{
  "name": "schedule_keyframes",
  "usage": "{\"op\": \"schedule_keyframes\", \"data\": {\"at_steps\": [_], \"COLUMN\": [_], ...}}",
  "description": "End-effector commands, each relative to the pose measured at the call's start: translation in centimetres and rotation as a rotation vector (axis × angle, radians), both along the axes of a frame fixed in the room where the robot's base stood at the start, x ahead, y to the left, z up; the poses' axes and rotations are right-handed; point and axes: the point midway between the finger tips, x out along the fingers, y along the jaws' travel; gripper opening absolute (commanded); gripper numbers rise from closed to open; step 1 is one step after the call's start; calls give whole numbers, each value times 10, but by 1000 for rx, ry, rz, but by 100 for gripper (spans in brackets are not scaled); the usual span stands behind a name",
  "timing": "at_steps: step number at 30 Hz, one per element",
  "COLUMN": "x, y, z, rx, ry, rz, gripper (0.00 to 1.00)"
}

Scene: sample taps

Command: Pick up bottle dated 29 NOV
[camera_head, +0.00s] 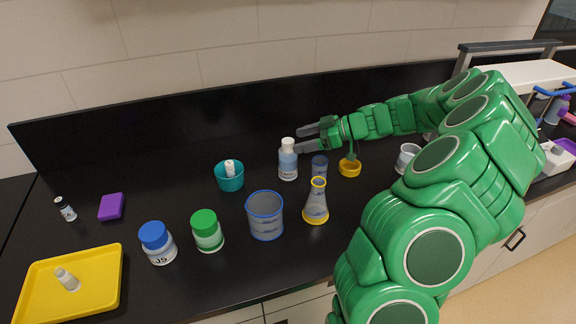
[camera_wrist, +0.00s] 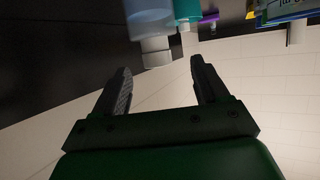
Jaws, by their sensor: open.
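A bottle with a white cap and pale blue contents (camera_head: 288,165) stands upright near the back of the black counter. Its label writing is too small to read, so I cannot confirm the date. My gripper (camera_head: 299,141) is open and empty, with its fingers pointing left at the height of the bottle's cap. In the wrist view my gripper (camera_wrist: 158,75) has its fingers spread, and the bottle's cap (camera_wrist: 156,50) lies just beyond and between the tips. The bottle's body (camera_wrist: 150,18) is partly cut off at the top edge.
A teal cup (camera_head: 230,183) with a small white-capped vial stands left of the bottle. A dark-capped container (camera_head: 319,165), a flask (camera_head: 316,205), a blue-rimmed beaker (camera_head: 265,218) and a yellow dish (camera_head: 350,168) stand nearby. A yellow tray (camera_head: 95,290) lies front left. The black backsplash (camera_head: 200,125) rises behind.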

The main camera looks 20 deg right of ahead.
Motion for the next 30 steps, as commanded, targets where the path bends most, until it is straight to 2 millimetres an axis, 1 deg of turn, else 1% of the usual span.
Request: {"op": "schedule_keyframes", "data": {"at_steps": [5,10,15,24,29,30], "x": [6,16,23,25,25,25], "y": [10,26,40,42,42,42], "z": [-8,-22,-28,-29,-29,-29], "rx": [-1,-1,-2,-2,-2,-2], "ry": [2,2,0,1,1,1], "rz": [0,1,1,-1,-1,-1], "gripper": [74,74,74,74,49,43]}}
